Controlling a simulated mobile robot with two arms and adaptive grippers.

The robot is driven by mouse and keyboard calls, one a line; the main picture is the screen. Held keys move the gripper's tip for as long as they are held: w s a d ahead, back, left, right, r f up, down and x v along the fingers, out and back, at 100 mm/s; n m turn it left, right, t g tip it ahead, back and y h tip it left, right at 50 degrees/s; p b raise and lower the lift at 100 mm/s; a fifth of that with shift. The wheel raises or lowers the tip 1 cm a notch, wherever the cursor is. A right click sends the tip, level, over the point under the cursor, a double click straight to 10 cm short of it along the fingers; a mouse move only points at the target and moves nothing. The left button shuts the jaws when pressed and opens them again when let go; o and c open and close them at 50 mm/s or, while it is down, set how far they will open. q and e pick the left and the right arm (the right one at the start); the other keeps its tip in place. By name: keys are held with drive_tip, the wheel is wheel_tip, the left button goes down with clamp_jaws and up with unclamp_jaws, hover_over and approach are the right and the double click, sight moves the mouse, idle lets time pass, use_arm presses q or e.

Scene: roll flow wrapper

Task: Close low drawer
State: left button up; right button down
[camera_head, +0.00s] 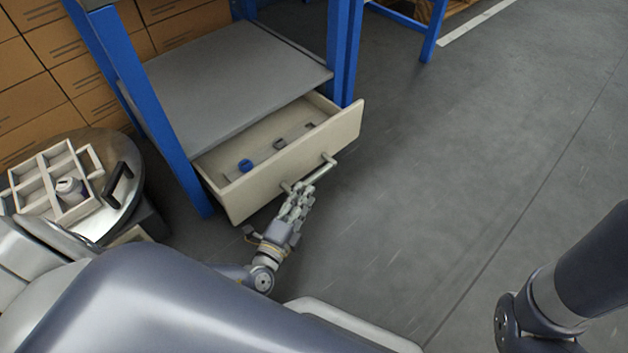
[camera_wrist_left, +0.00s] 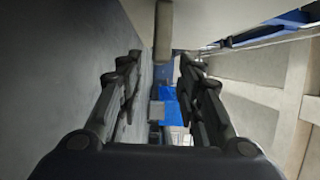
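The low drawer (camera_head: 290,165) is cream-coloured and stands pulled out below the grey shelf of a blue-framed workbench. Its bar handle (camera_head: 318,174) is on the front panel. My left gripper (camera_head: 300,194) is in front of the drawer, close to the handle's near end. In the left wrist view the gripper (camera_wrist_left: 158,62) has its fingers apart, with nothing held between them. A beige bar (camera_wrist_left: 163,32), which looks like the handle, shows just beyond the fingertips. Whether a finger touches it I cannot tell. My right gripper is out of view.
A blue item (camera_head: 245,165) and small grey items lie in the drawer. A round metal surface (camera_head: 115,212) with a divided tray (camera_head: 40,182) stands at the left. Blue legs (camera_head: 341,50) frame the drawer. Cardboard boxes (camera_head: 60,60) are stacked behind. The floor (camera_head: 470,160) to the right is clear.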

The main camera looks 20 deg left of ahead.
sight(314, 177)
use_arm(q)
drive_tip(key=w+b, duration=0.2)
drive_tip(key=w, duration=0.5)
drive_tip(key=shift+w+f, duration=0.1)
clamp_jaws()
